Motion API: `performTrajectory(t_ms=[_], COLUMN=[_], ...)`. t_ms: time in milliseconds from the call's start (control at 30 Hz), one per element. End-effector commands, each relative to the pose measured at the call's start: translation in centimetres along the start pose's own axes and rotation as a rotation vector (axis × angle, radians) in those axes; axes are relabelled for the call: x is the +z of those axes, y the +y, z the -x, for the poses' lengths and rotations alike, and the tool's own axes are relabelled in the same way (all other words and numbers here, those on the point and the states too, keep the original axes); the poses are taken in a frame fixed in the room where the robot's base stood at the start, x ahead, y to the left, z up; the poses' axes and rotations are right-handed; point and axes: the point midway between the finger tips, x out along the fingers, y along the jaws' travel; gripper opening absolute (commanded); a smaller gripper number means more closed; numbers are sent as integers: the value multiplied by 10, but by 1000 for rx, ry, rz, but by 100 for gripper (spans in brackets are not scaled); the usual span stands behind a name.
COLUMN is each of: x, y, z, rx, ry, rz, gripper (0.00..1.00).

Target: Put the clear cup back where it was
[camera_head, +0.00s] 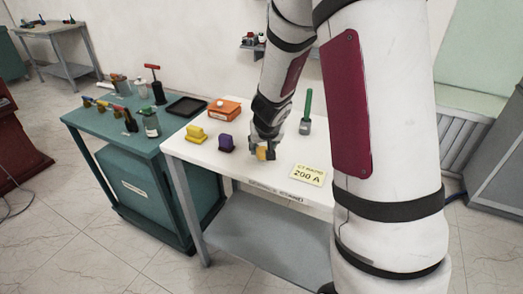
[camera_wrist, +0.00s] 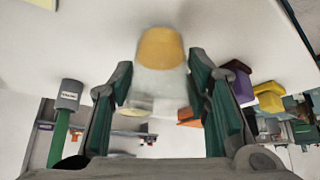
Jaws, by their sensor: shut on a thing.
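My gripper (camera_head: 263,155) reaches down over the front part of the white table. It is shut on a clear cup (camera_wrist: 160,80), which shows between the fingers in the wrist view (camera_wrist: 158,92). The cup's walls are see-through, and an amber-yellow round part (camera_wrist: 160,47) is at its far end. In the head view only this amber part (camera_head: 266,154) shows clearly below the fingers. I cannot tell whether the cup touches the table top.
The white table (camera_head: 232,168) also bears yellow (camera_head: 196,133) and purple (camera_head: 226,143) blocks, an orange box (camera_head: 224,109), a green-handled tool (camera_head: 307,112) and a "200 A" sign (camera_head: 308,175). The teal table (camera_head: 106,120) at left holds bottles, a black tray (camera_head: 187,106) and a red-handled tool (camera_head: 156,84).

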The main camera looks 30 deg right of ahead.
Motion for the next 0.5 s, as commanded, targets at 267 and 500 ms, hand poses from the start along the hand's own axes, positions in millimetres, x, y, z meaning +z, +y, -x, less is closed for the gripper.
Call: performTrajectory(t_ms=[267, 500], x=[6, 6], y=[0, 0], z=[-10, -10], rx=[0, 0], ry=[2, 2], rz=[0, 0], gripper=[12, 12])
